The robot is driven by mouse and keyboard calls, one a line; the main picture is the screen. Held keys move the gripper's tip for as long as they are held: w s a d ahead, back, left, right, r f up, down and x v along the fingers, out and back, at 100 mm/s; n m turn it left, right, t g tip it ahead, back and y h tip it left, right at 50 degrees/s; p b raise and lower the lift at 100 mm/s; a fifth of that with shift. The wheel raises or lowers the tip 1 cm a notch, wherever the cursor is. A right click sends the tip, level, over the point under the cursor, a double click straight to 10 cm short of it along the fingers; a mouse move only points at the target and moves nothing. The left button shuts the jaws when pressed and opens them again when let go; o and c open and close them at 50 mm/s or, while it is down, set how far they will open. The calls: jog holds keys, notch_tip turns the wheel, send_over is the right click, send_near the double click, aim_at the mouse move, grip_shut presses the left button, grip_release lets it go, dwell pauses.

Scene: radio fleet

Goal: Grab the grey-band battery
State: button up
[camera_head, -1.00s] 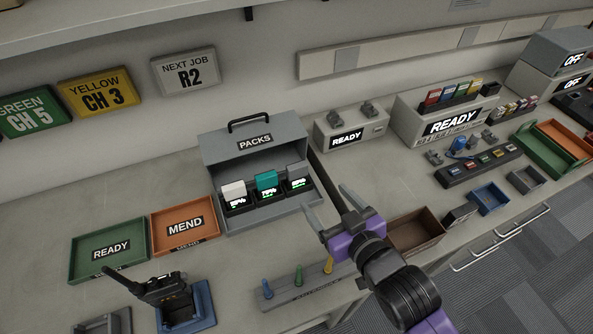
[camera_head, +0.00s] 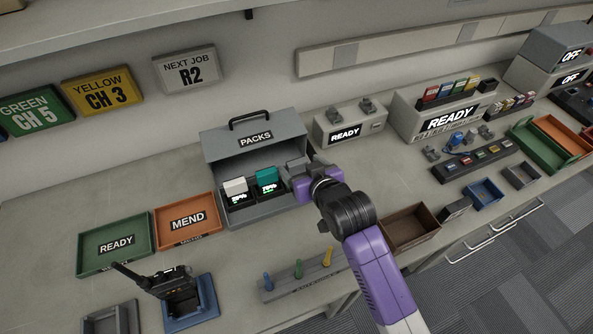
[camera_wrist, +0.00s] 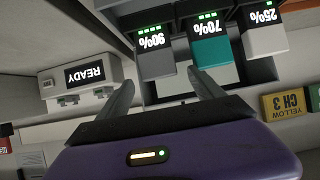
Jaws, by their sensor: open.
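The grey-band battery (camera_wrist: 155,65) sits in the rightmost bay of the PACKS case (camera_head: 235,150); its display reads 90% in the wrist view. In the head view my gripper mostly hides it. My gripper (camera_head: 290,172) is open at the case's front opening. In the wrist view its two fingers (camera_wrist: 162,82) point at the grey battery, one on each side of it in the picture. I cannot tell whether they touch it. The teal battery (camera_head: 267,175), reading 70%, and the white battery (camera_head: 235,186), reading 25%, stand to its left.
The case's hood and side walls surround the batteries closely. A READY charger (camera_head: 349,125) stands just right of the case. The orange MEND tray (camera_head: 187,238) is to the left, and a rack with coloured pegs (camera_head: 300,282) lies in front.

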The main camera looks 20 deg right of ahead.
jog(key=shift+w+f, duration=0.35)
jog(key=shift+w, duration=0.3)
jog(key=shift+c, duration=0.5)
grip_shut()
jog(key=shift+r, duration=0.1)
